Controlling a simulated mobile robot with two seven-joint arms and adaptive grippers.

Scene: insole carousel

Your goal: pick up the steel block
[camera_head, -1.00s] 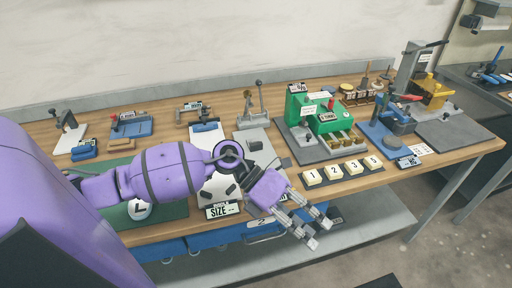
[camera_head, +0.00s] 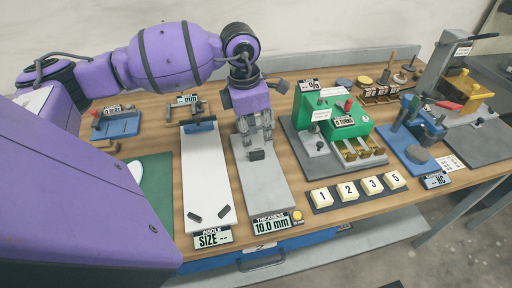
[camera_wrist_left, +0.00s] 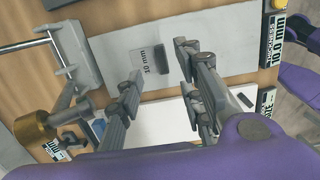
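A small pale grey block marked "10 mm" (camera_wrist_left: 152,61), which looks like the steel block, lies on the grey plate of the thickness station in the left wrist view. My left gripper (camera_head: 254,140) is over this plate, pointing down. In the left wrist view its two fingers (camera_wrist_left: 163,83) are apart, with nothing held and the marked block near the gap between the tips. In the head view the fingers hide most of that block. My right gripper is not in view.
The thickness display (camera_head: 271,224) reads 10.0 mm at the plate's front. A white insole board (camera_head: 207,175) stands left of the plate. A green machine (camera_head: 338,122) is close on the right, with numbered tiles (camera_head: 358,190) in front. A gauge with a crank stands behind.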

